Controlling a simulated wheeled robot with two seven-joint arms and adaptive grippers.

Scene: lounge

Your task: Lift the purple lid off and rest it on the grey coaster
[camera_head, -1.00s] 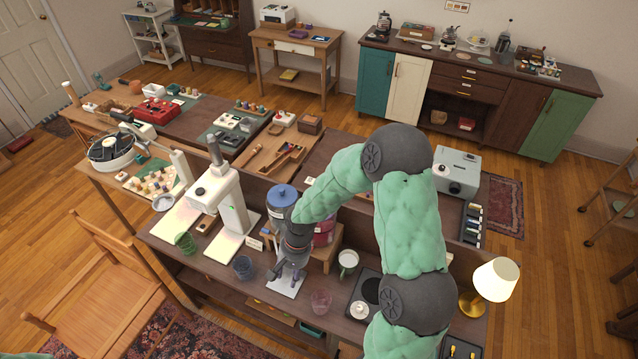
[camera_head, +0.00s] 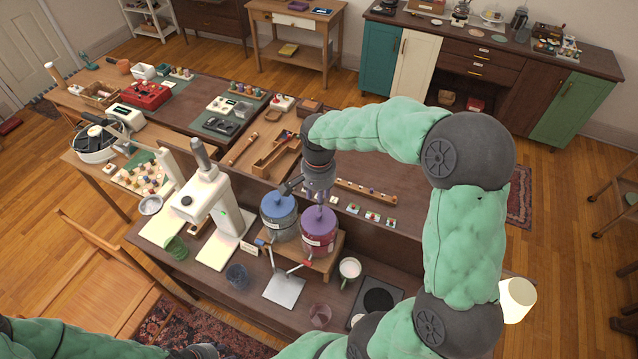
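The purple lid (camera_head: 318,222) sits on a purple jar (camera_head: 317,242) on a wooden stand, right of a jar with a blue lid (camera_head: 279,206). My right gripper (camera_head: 318,194) is just above the purple lid, close to its top; whether it touches, and how far its fingers are apart, is unclear. A dark grey disc (camera_head: 380,299) on a black square at the right of the table may be the grey coaster; it looks bare. A light grey plate (camera_head: 284,291) lies in front of the stand. My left gripper (camera_head: 198,351) shows only partly at the bottom edge.
A mug (camera_head: 349,269) stands between the stand and the dark disc. A blue cup (camera_head: 237,276), a green cup (camera_head: 177,248) and a clear glass (camera_head: 320,315) are nearby. A white lamp (camera_head: 516,298) is at the right, and a tall white device (camera_head: 208,195) at the left.

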